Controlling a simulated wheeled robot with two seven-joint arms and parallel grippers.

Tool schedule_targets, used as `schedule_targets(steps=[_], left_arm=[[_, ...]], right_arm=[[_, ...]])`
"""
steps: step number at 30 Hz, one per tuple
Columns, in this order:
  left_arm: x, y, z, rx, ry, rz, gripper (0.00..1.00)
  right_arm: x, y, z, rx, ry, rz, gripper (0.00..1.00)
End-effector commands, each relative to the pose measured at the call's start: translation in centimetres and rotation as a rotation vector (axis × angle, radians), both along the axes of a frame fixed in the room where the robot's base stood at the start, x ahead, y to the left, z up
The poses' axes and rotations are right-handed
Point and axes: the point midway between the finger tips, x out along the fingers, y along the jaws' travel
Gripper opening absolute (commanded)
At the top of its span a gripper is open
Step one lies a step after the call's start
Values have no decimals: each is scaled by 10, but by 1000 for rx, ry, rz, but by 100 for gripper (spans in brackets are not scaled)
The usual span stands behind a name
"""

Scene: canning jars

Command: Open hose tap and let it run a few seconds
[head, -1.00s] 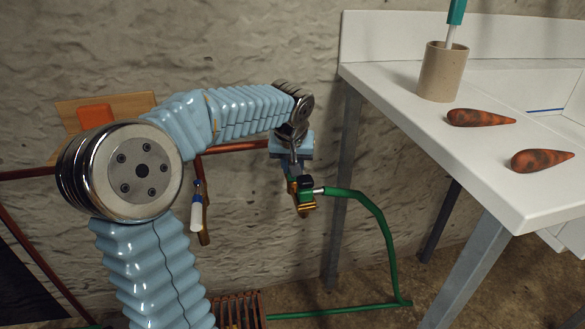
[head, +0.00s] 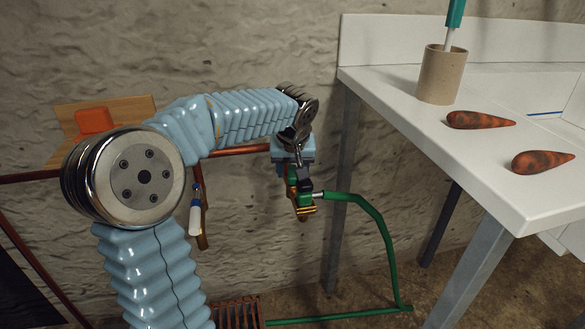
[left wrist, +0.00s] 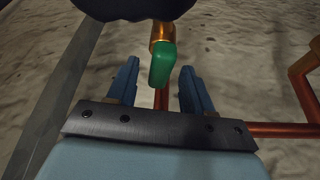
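The brass hose tap (head: 305,212) is low by the wall, with a green hose (head: 372,215) joined to its right side. My left gripper (head: 293,180) reaches down to the tap from above and partly hides it. In the left wrist view its two blue fingers (left wrist: 160,68) are apart, with the green tap handle (left wrist: 161,72) in the gap near their tips. Gaps show on both sides of the handle, so the fingers do not appear to grip it. The copper-coloured tap body (left wrist: 163,34) shows beyond. The right gripper is out of view.
A white worktop (head: 405,105) on metal legs stands to the right, with a cardboard tube (head: 441,75) and two rust-brown tapered objects (head: 480,120). Copper pipe (head: 240,150) runs along the wall. A slatted crate (head: 238,312) is on the floor below.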

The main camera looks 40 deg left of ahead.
Motion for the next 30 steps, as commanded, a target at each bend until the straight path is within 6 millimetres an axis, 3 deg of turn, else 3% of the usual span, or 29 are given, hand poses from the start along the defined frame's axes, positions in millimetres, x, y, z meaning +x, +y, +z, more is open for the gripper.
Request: schedule_targets(steps=[7,11,24,30], left_arm=[[0,0,1,0,0,0,50],[-2,-3,11,1,-3,-1,50],[-32,-27,103,0,-3,-1,50],[-39,-33,125,0,-1,0,50]], right_arm=[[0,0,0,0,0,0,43],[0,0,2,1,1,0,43],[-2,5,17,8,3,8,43],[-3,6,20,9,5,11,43]])
